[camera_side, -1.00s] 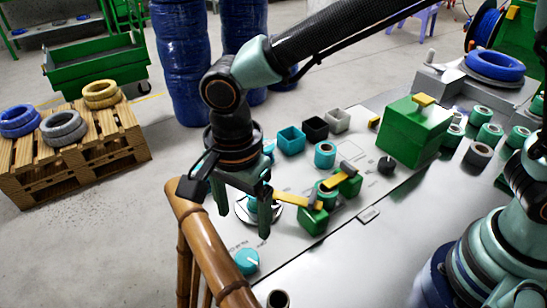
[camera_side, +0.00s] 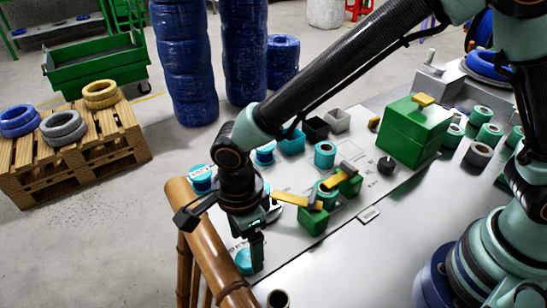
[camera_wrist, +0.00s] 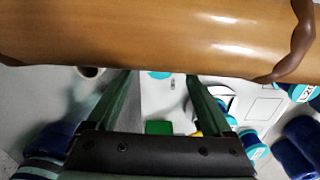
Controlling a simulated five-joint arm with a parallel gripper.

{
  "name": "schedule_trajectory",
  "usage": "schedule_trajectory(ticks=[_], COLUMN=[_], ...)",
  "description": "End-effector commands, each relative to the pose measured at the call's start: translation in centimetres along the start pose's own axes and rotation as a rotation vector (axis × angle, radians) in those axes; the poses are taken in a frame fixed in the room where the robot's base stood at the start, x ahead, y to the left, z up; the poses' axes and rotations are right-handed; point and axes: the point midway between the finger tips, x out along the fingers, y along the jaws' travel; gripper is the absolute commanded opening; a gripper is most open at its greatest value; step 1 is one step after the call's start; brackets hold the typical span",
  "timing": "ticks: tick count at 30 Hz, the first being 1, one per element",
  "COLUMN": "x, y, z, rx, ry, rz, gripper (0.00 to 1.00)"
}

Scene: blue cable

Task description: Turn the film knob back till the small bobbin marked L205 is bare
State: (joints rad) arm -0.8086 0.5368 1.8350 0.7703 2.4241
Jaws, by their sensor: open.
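A teal knob (camera_side: 243,261) sits on the grey panel beside the bamboo rail, partly hidden by my gripper (camera_side: 256,255). In the wrist view, a teal round top (camera_wrist: 160,75), apparently this knob, shows between my fingertips, partly cut off by the rail. My gripper is open, pointing down and empty; I cannot tell whether a finger touches the knob. A small blue-and-white bobbin (camera_side: 201,178) with a label stands behind the rail; I cannot read the marking surely. Another blue-and-white bobbin (camera_side: 264,153) stands farther back, partly behind my arm.
The bamboo rail (camera_side: 207,247) runs close to my gripper and fills the top of the wrist view. Green blocks with yellow levers (camera_side: 313,219) stand to the right on the panel. A green box (camera_side: 413,138) stands farther right.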

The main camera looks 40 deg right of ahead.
Motion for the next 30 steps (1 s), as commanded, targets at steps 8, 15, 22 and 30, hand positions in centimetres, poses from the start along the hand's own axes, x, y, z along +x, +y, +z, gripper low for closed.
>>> schedule_trajectory(ticks=[8,15,22,30], x=[3.5,4.1,4.1,4.0], y=[0.0,0.0,0.0,0.0], z=[0.0,0.0,0.0,0.0], rx=[-0.001,-0.001,-0.001,-0.015], ry=[0.001,-0.001,-0.001,-0.001], rz=[0.001,-0.001,-0.001,-0.001], gripper=[0.85,0.85,0.54,0.0])
